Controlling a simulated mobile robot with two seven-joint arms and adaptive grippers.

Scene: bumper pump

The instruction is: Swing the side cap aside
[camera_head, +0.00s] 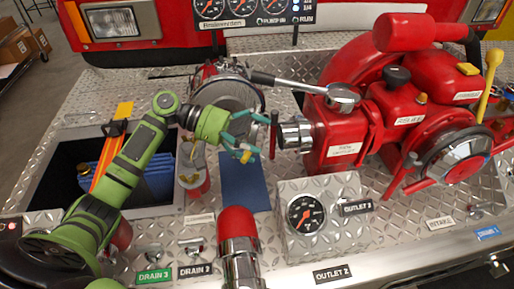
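My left gripper (256,134) comes in from the left on a green arm. Its teal fingers are spread and nothing shows between them. It points right, at a chrome side fitting (295,133) on the red pump (345,125). A thin red bar or disc edge (273,135) stands in front of this fitting, just beyond the fingertips, and looks apart from them. This may be the side cap, but I cannot tell for sure. A round chrome cap with a red centre (468,161) is on the pump's right side. My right gripper is not in view.
A red-topped chrome pipe (238,235) and a gauge box (345,190) stand in front. A recessed bin with blue items (155,180) is behind the arm. A blue mat (243,183) lies below the gripper.

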